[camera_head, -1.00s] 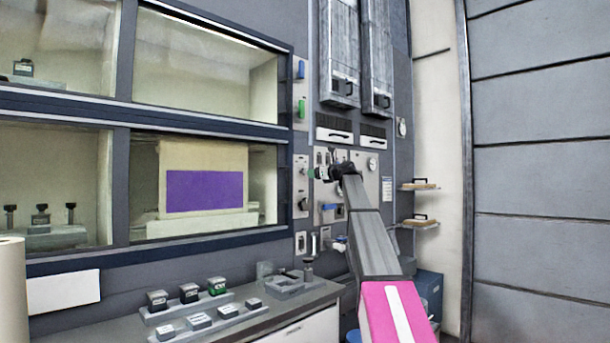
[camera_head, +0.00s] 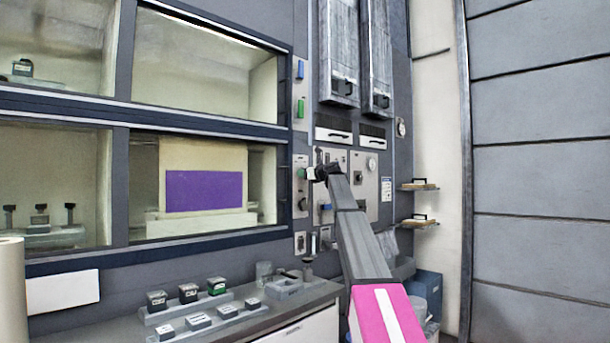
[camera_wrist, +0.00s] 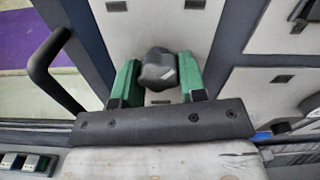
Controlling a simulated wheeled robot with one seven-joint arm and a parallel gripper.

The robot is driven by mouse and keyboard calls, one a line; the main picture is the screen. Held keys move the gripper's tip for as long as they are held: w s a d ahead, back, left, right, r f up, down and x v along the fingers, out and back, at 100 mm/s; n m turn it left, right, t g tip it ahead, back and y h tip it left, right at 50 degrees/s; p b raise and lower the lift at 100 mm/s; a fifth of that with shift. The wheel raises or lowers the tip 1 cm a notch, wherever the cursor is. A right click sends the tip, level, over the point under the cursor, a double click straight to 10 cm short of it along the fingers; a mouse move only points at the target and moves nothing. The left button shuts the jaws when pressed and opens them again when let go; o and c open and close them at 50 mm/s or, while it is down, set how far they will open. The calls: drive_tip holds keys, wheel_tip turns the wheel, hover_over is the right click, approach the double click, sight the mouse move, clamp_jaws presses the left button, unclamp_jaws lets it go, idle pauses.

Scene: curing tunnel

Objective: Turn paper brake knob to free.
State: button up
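A dark rounded knob (camera_wrist: 158,68) sits on a pale panel plate in the wrist view. I take it to be the paper brake knob, but its label cannot be read. My gripper (camera_wrist: 157,76) has its two green fingers apart, one on each side of the knob; whether they touch it is unclear. In the head view my gripper (camera_head: 304,173) is at the narrow pale plate (camera_head: 300,188) on the column right of the windows. There the knob is hidden behind my gripper and wrist.
A black bar handle (camera_wrist: 52,70) stands out left of my gripper in the wrist view. Another dark knob (camera_head: 303,204) is lower on the same plate. A control panel (camera_head: 367,190) lies to the right. A bench (camera_head: 255,322) with several small blocks stands below.

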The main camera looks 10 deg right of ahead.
drive_tip(key=shift+n, duration=0.3)
drive_tip(key=n, duration=0.3)
drive_tip(key=shift+n, duration=0.4)
drive_tip(key=n, duration=0.4)
drive_tip(key=shift+w+d+r, duration=0.1)
drive_tip(key=n, duration=0.5)
drive_tip(key=shift+r+n, duration=0.15)
drive_tip(key=shift+n, duration=2.15)
drive_tip(key=o, duration=0.9)
drive_tip(key=shift+d, duration=0.1)
